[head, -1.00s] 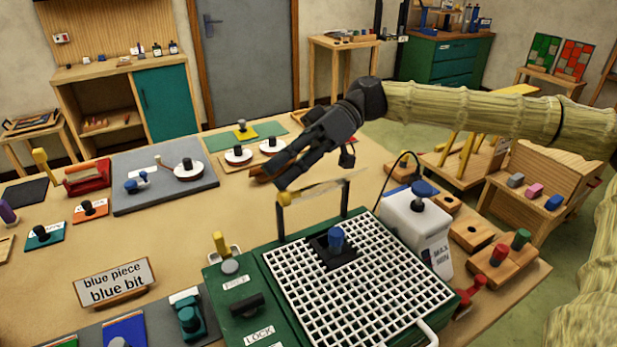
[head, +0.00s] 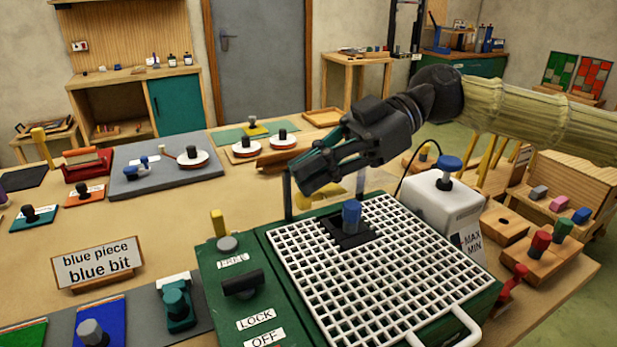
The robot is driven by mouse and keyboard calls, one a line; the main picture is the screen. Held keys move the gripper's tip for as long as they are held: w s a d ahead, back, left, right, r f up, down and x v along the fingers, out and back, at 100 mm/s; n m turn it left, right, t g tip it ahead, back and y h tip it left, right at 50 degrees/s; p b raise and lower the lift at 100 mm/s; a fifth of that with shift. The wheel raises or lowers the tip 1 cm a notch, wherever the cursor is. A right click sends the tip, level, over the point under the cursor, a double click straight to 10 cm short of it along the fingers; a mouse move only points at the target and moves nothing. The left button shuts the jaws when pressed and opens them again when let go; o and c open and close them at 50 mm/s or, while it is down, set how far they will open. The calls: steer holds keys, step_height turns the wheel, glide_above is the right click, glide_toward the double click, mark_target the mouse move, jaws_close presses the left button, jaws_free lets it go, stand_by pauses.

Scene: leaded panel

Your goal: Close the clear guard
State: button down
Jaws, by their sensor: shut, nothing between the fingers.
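The green machine (head: 222,312) has a white grid (head: 400,275) on top. Two dark posts, one of them the left post (head: 288,192), stand at its back edge. The clear guard is mostly hidden behind my gripper; a pale yellowish patch (head: 325,193) between the posts may be part of it, and I cannot tell its angle. My gripper (head: 305,172) is shut and empty, over the back edge of the grid, with its fingers pointing left and down in front of the posts. I cannot tell whether it touches the guard.
A blue knob on a black square (head: 351,217) stands on the grid near the gripper. A white water tank (head: 440,205) stands right of the grid. A black handle (head: 243,283) sits on the machine's left side. The table's middle left (head: 170,225) is clear.

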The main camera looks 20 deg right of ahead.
steer(key=shift+s+f+n+t+b, duration=0.35)
steer(key=shift+f+n+b, duration=0.15)
steer(key=shift+f+b, duration=0.35)
steer(key=shift+r, duration=0.2)
